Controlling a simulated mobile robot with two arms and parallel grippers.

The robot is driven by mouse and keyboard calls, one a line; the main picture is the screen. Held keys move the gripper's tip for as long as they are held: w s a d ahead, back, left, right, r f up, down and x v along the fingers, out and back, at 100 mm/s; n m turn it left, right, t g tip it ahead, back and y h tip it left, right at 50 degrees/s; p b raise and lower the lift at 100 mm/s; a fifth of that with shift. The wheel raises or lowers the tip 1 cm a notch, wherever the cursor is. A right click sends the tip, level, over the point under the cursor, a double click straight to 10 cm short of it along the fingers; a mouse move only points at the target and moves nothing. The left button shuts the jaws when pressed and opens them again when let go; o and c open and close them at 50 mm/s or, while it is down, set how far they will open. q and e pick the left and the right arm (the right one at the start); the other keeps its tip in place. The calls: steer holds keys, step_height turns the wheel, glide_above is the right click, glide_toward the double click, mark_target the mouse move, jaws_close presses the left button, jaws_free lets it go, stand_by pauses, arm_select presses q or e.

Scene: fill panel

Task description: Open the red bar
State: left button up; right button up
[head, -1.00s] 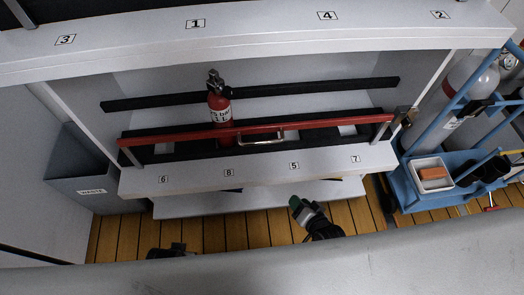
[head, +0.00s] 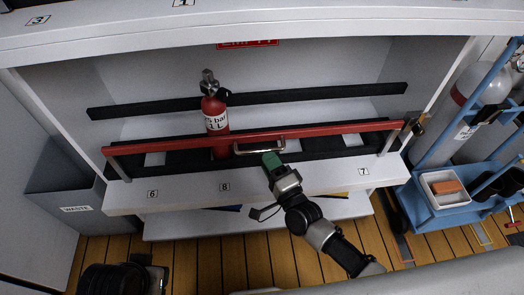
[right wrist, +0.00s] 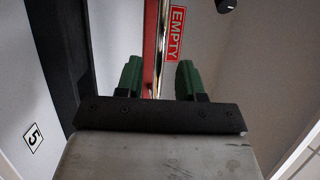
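The red bar (head: 335,131) runs level across the front of the cabinet shelf, with a metal post at its left end and a latch-like metal fitting (head: 407,130) at its right end. A silver handle (head: 245,152) sits near its middle. My right gripper (head: 271,158) is at the handle. In the right wrist view its two green fingers (right wrist: 160,75) are apart, with the red bar (right wrist: 149,62) and the silver handle (right wrist: 162,40) showing between them. Contact cannot be told. A dark part of my left arm shows at lower left, but its fingers do not.
A red fire extinguisher (head: 215,115) stands behind the bar, left of the handle. A grey waste bin (head: 65,190) is at left. A blue cart (head: 435,205) with a white tray stands at right. Wooden floor (head: 215,258) lies in front of the shelf.

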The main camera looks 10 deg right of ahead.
mark_target(262, 151)
steer(key=shift+x, duration=2.25)
steer(key=shift+c, duration=0.3)
jaws_close()
